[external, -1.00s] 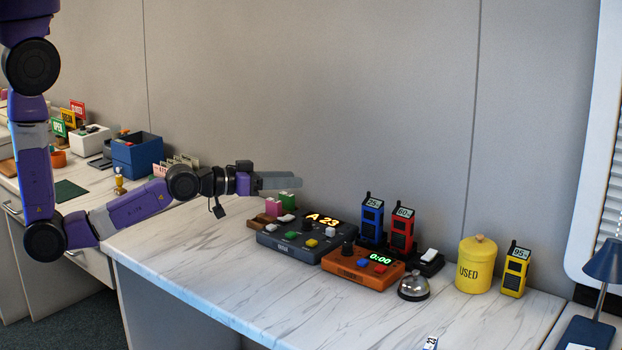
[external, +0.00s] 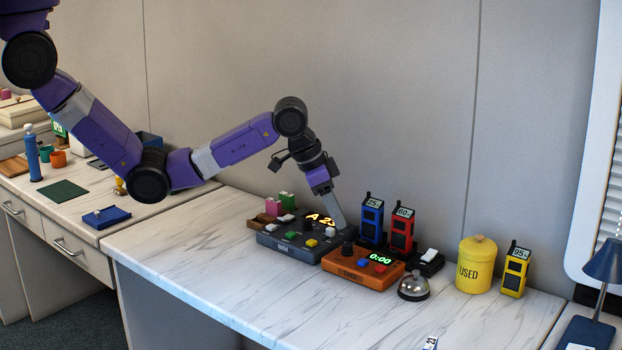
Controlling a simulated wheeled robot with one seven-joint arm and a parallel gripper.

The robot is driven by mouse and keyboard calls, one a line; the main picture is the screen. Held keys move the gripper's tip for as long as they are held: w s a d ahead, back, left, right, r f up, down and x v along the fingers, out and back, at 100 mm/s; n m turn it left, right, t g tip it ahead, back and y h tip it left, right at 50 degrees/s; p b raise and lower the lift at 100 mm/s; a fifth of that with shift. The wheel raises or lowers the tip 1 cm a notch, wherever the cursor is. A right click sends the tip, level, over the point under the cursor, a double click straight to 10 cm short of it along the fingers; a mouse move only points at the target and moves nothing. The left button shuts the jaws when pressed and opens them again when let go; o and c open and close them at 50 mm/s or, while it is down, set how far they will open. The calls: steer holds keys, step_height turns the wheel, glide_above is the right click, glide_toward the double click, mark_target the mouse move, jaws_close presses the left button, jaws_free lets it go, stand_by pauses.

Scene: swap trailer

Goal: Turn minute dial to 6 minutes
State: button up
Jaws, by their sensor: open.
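The orange-brown timer box (external: 350,274) stands on the marble-topped counter and its green display (external: 381,257) reads 0:00. A black dial (external: 347,248) stands up at its back left, beside blue and red buttons. My gripper (external: 342,226) points down just above and behind the dial, over the right end of the dark console. It holds nothing that I can see. The gap between its fingers is hard to see from this side. The dial's marking is too small to read.
The dark console (external: 283,244) showing "A 23" adjoins the timer on the left. Blue (external: 372,222) and red (external: 403,230) handheld radios stand close behind. A silver bell (external: 413,287) and yellow "USED" canister (external: 477,266) are to the right.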

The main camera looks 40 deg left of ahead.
mark_target(347, 244)
steer(key=shift+s+a+x, duration=0.15)
steer(key=shift+x, duration=1.8)
steer(key=shift+s+a+x, duration=0.1)
steer(key=shift+x, duration=1.8)
steer(key=shift+f, duration=0.2)
jaws_close()
